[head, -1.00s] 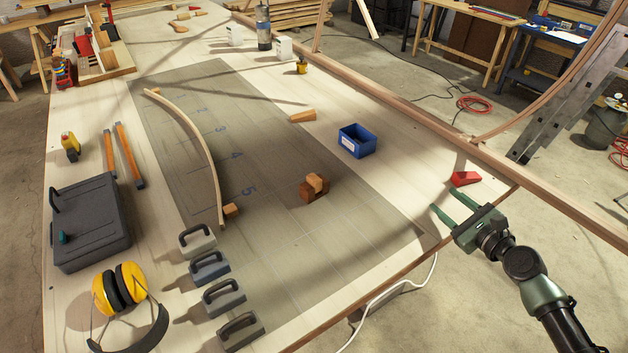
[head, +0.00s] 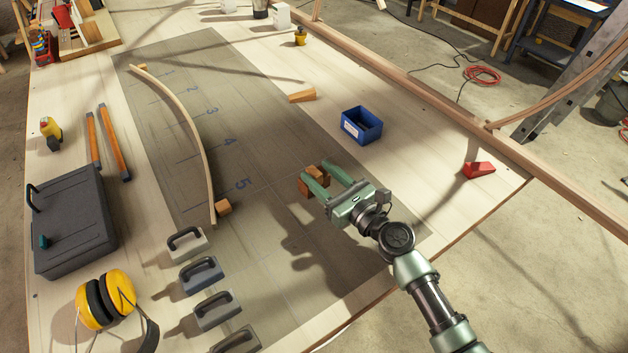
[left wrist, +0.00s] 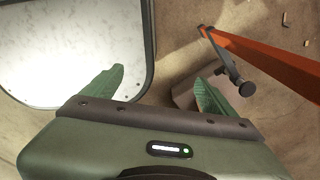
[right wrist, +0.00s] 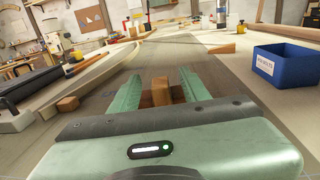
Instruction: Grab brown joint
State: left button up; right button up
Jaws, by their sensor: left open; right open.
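The brown joint (head: 308,186) is a small wooden piece of blocks on the grey mat, partly hidden by my right gripper in the head view. My right gripper (head: 328,170) is open, its green fingers reaching over and beside the joint. In the right wrist view the joint (right wrist: 161,92) shows between the two open fingers (right wrist: 158,85), toward their tips. I cannot tell whether the fingers touch it. My left gripper (left wrist: 155,88) is open and empty in the left wrist view, away from the table top; it is not in the head view.
A blue bin (head: 361,125) stands beyond the joint to the right. A bent lath (head: 190,120) lies on the mat, with a small wooden block (head: 223,206) at its near end. Several handled weights (head: 213,309) line the near left. A red wedge (head: 479,170) lies near the right edge.

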jog(key=shift+w+a+f, duration=0.15)
jog(key=shift+w+a, duration=0.05)
jog(key=shift+w, duration=0.2)
jog(key=x, duration=0.4)
jog(key=shift+a+f+b, duration=0.2)
jog(key=shift+b, duration=0.1)
jog(key=shift+w+a, duration=0.1)
jog(key=shift+w, duration=0.05)
pick_arm(q)
jog(key=w, duration=0.2)
jog(key=shift+w+f, duration=0.2)
jog(key=shift+w, duration=0.15)
jog(key=shift+s, duration=0.45)
pick_arm(e)
grip_shut()
